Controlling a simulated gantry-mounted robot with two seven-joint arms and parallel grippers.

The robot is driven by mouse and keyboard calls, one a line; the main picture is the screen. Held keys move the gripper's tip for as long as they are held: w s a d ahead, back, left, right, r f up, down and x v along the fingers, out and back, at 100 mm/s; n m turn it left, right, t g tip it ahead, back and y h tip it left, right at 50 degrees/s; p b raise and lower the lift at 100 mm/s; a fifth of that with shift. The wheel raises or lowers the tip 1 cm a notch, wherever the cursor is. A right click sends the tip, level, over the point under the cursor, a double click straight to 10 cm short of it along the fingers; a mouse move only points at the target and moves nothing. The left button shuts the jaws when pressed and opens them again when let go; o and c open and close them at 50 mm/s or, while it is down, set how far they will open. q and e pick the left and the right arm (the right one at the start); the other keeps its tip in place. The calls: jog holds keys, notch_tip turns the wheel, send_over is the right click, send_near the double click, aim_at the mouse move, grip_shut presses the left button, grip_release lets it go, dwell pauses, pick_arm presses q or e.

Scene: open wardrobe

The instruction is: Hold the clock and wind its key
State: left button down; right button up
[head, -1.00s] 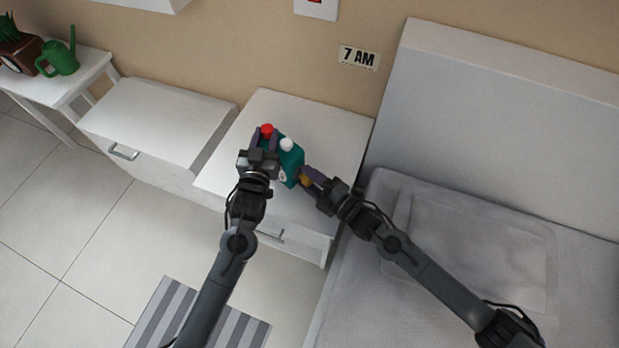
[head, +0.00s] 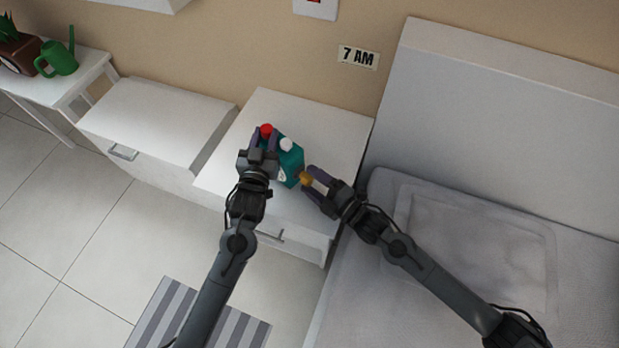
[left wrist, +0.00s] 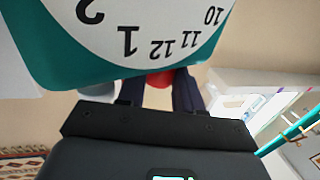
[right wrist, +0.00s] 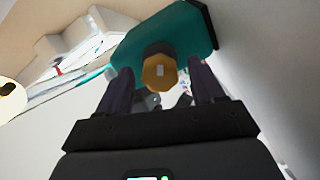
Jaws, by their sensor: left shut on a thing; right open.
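The teal clock (head: 290,162) stands on the white nightstand, with a red knob (head: 267,131) and a white knob (head: 286,144) on top. Its white dial (left wrist: 150,35) fills the top of the left wrist view. My left gripper (head: 264,140) is shut at the red knob on the clock's top. The yellow-brown key (head: 306,179) sticks out of the clock's right side; it also shows in the right wrist view (right wrist: 159,73). My right gripper (head: 314,183) is open, with its fingers on either side of the key and apart from it.
The nightstand top (head: 325,135) is clear around the clock. A grey bed (head: 470,240) stands close on the right. A white drawer cabinet (head: 155,120) stands on the left. A "7 AM" sign (head: 358,57) is on the wall.

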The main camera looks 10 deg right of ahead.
jog(key=v, duration=1)
jog(key=shift+s+d, duration=0.15)
jog(key=shift+d, duration=0.1)
jog(key=shift+a+r+m, duration=0.3)
jog(key=shift+a+m, duration=0.15)
jog(key=shift+m, duration=0.05)
jog(key=w+a+m+h, duration=0.1)
jog(key=w+a+m, duration=0.1)
jog(key=w+m, duration=0.1)
jog(key=w+a+m+g+h, duration=0.1)
jog(key=w+a+m+h, duration=0.1)
jog(key=w+m, duration=0.1)
jog(key=w+a+m+h, duration=0.1)
jog(key=w+a+m, duration=0.2)
jog(key=shift+w+f+m+g+h, duration=0.1)
jog(key=shift+f+m+g+h, duration=0.1)
jog(key=shift+m+g+h, duration=0.15)
jog(key=shift+c, duration=0.4)
